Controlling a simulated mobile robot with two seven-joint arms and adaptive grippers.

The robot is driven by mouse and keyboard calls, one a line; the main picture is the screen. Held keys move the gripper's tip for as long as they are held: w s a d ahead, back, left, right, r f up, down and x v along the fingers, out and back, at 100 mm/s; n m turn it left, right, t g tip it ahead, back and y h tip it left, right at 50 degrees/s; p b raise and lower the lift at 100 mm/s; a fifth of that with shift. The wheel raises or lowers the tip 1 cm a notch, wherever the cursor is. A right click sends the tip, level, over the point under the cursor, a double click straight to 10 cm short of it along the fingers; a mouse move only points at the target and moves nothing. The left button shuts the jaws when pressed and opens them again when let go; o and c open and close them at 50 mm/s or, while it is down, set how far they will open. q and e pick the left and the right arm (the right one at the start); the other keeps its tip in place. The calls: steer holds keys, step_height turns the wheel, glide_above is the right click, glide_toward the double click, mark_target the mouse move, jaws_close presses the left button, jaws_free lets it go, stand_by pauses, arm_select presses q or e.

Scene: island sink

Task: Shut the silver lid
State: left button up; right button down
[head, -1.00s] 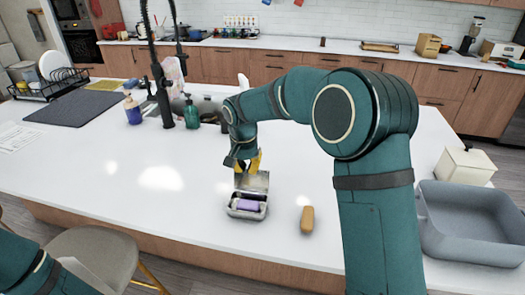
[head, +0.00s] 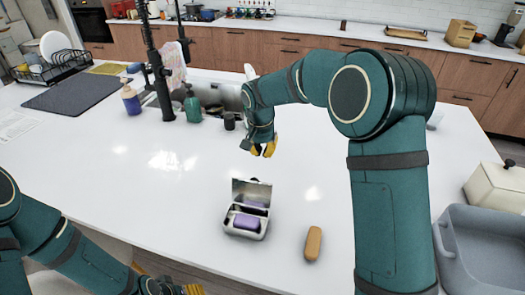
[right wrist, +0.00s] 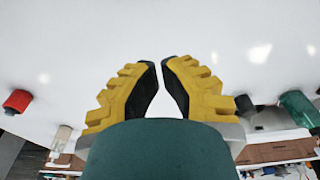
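The small silver tin (head: 247,227) stands on the white island top, with purple items inside. Its silver lid (head: 238,188) stands raised at the tin's back edge, so the tin is open. My right gripper (head: 263,150) is behind the tin, toward the sink, and apart from the lid. In the right wrist view its yellow fingers (right wrist: 159,64) are drawn together with only a narrow gap at the tips and nothing between them. My left gripper (head: 192,290) just shows at the bottom edge of the head view, mostly cut off.
A tan oblong object (head: 313,243) lies right of the tin. A grey basin (head: 485,250) and a cream lidded box (head: 495,190) stand at the right. Bottles and the tap (head: 160,90) are at the back left. The counter around the tin is mostly clear.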

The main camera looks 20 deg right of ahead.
mark_target(253, 190)
steer(key=f, duration=0.7)
steer(key=shift+w+d+f+b, duration=0.1)
steer(key=shift+w+d+b, duration=0.2)
steer(key=shift+w+d, duration=0.1)
steer(key=shift+s+a+f, duration=0.1)
steer(key=shift+s+a, duration=0.15)
steer(key=shift+a, duration=0.05)
arm_select(q)
steer(key=shift+d+f, duration=0.1)
steer(key=shift+f, duration=0.25)
arm_select(e)
steer(key=shift+s+a+r, duration=0.2)
steer(key=shift+s+a, duration=0.2)
steer(key=shift+s, duration=0.25)
steer(key=shift+s+a+r, duration=0.2)
steer(key=shift+s+a, duration=0.2)
steer(key=shift+s, duration=0.25)
arm_select(q)
steer(key=shift+s, duration=0.1)
